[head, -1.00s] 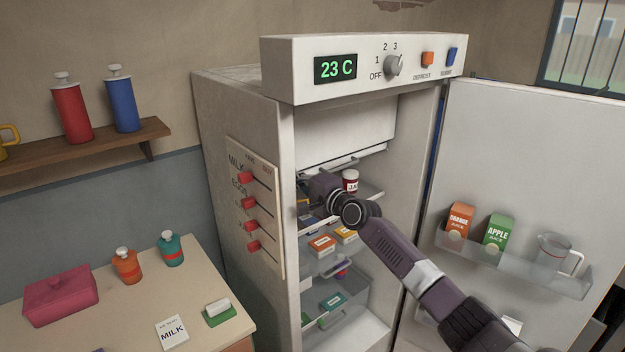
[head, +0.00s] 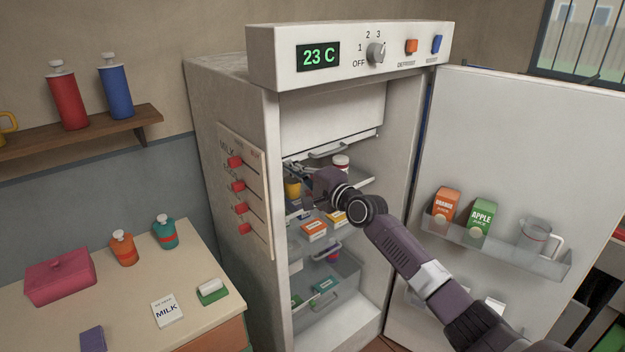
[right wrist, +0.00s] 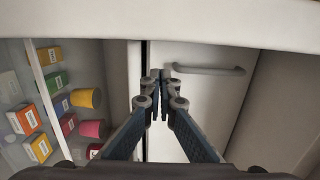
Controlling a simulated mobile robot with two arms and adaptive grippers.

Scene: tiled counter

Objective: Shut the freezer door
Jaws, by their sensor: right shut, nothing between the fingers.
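The freezer compartment's white door (head: 332,115) is at the top inside the open refrigerator (head: 240,120). Its grey handle (head: 327,150) shows near the lower edge. In the right wrist view the white freezer panel (right wrist: 196,105) and its handle (right wrist: 208,70) are close ahead, with a dark gap along the panel's left edge. I cannot tell how far ajar it is. My right gripper (right wrist: 158,78) is shut and empty in front of this panel, beside the gap; contact is unclear. In the head view the right gripper (head: 312,193) reaches inside, below the handle. My left gripper is not in view.
The refrigerator's main door (head: 520,150) stands wide open at the right, with cartons and a jug in its rack. Shelves below the gripper hold boxes and cups, including a yellow cup (right wrist: 82,98). A counter (head: 130,290) with small items is at the left.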

